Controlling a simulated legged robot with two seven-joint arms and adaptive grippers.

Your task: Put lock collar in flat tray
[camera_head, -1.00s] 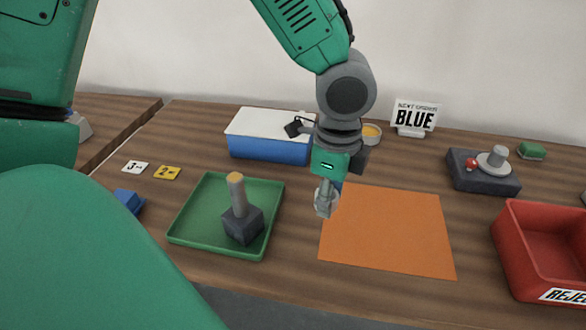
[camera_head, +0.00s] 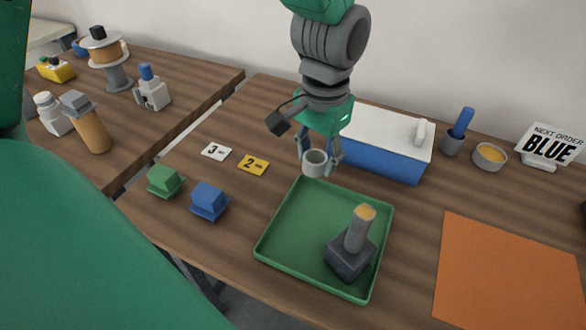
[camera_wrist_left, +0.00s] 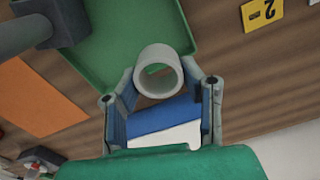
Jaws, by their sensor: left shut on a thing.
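The lock collar (camera_head: 315,162) is a light grey ring held between the fingers of my left gripper (camera_head: 320,152). In the left wrist view the ring (camera_wrist_left: 157,60) sits between the two fingertips (camera_wrist_left: 160,78), its hole facing the camera. The gripper is shut on it, above the far edge of the green flat tray (camera_head: 275,236). The tray also shows in the left wrist view (camera_wrist_left: 110,50). A dark block with a grey, orange-topped post (camera_head: 352,248) stands in the tray's right front part. My right gripper is not in view.
A blue box with a white lid (camera_head: 390,165) stands behind the tray. Number cards (camera_head: 253,164), a blue block (camera_head: 209,201) and a green block (camera_head: 165,180) lie to the left. An orange mat (camera_head: 510,270) lies to the right. The tray's left part is bare.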

